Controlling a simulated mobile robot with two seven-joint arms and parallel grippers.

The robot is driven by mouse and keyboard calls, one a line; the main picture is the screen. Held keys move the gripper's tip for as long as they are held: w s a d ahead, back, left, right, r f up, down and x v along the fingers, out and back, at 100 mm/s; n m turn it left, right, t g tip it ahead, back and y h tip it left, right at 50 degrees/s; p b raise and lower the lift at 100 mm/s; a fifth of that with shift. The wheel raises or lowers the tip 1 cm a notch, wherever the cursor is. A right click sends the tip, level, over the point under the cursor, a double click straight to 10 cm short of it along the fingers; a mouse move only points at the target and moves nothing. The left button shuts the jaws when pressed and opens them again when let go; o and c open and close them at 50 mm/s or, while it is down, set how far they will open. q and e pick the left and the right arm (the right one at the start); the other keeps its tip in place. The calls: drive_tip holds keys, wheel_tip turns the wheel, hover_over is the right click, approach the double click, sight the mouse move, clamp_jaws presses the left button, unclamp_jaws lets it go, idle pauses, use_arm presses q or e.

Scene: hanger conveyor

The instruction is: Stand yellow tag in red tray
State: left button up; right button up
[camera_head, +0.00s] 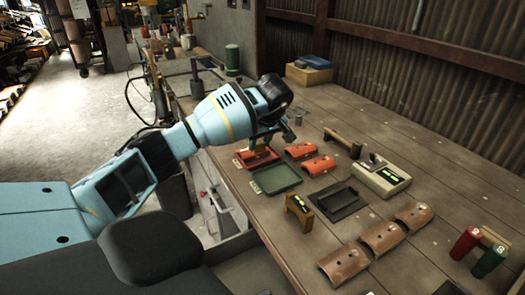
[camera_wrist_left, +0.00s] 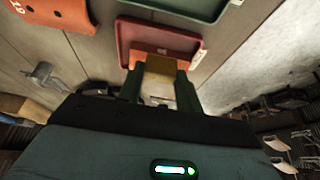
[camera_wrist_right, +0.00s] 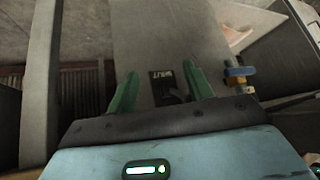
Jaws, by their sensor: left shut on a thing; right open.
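The red tray (camera_head: 245,160) lies on the bench at its left edge, beside the green tray (camera_head: 282,190). My left gripper (camera_head: 264,143) is over the red tray. In the left wrist view my left gripper (camera_wrist_left: 159,80) is shut on the yellow tag (camera_wrist_left: 159,72), between its green fingers. I cannot tell whether the tag touches the tray floor. My right gripper (camera_wrist_right: 153,88) is open and empty in the right wrist view; it is outside the head view.
Orange curved tiles (camera_head: 319,165) lie right of the trays. Red (camera_head: 464,243) and green (camera_head: 489,260) cylinders stand at right.

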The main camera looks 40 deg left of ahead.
sight(262, 151)
use_arm(q)
drive_tip(key=shift+w+d, duration=0.2)
drive_tip(key=shift+w+f, duration=0.1)
drive_tip(key=shift+f, duration=1.65)
drive_tip(key=shift+d+f, duration=0.1)
drive_tip(key=shift+f, duration=0.05)
drive_tip(key=o, duration=1.1)
drive_tip(key=shift+r, duration=0.4)
drive_tip(key=s+d, duration=0.1)
drive_tip(key=d, duration=0.3)
drive_tip(key=s+d, duration=0.1)
drive_tip(key=d, duration=0.3)
drive_tip(key=s+d, duration=0.1)
drive_tip(key=d, duration=0.3)
drive_tip(key=shift+s+r, duration=0.3)
drive_tip(key=shift+s, duration=0.05)
